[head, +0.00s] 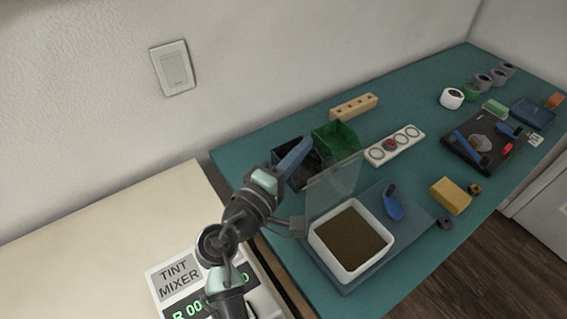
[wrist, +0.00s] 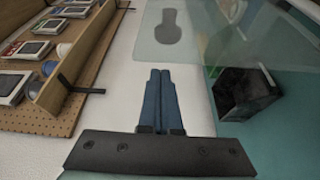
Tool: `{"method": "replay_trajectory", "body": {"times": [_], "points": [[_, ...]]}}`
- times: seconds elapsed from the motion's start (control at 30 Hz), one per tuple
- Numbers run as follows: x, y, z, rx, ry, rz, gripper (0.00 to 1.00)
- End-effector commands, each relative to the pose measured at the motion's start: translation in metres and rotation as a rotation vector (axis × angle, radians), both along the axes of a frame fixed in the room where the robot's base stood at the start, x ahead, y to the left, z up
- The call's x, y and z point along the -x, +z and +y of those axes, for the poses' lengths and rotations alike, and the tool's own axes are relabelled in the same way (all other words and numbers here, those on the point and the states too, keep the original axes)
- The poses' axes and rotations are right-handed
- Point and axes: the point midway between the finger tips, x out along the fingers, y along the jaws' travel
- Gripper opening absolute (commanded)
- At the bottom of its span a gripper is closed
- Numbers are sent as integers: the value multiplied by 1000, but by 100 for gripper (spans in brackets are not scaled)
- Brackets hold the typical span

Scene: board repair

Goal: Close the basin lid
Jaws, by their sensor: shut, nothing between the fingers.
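The basin (head: 317,237) is a white square tub with brown contents, on a blue-grey mat on the teal table. Its clear lid (head: 336,182) stands raised, tilted up from the basin's back-left side, so the basin is open. In the wrist view, a clear pane that looks like the lid (wrist: 215,42) spans the upper right. My gripper (head: 301,146) is left of the lid, over the dark bin, with blue fingers pointing up and right. In the wrist view, the fingers of my gripper (wrist: 159,75) are together and empty. I cannot tell whether they touch the lid.
A black bin (head: 290,177) and a green bin (head: 339,140) stand behind the lid. A blue-handled tool (head: 394,205) lies beside the basin, with a yellow sponge-like block (head: 451,195) farther right. The tint mixer (head: 175,277) is at the lower left.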

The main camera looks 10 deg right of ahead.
Motion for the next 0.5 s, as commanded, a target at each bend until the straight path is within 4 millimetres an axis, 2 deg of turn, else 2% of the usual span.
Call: {"method": "replay_trajectory", "body": {"times": [0.03, 0.2, 0.5], "points": [[10, -1, -1, 1, 2, 6, 0], [27, -2, -8, 0, 1, 5, 0], [35, -2, -11, 0, 2, 3, 0]]}}
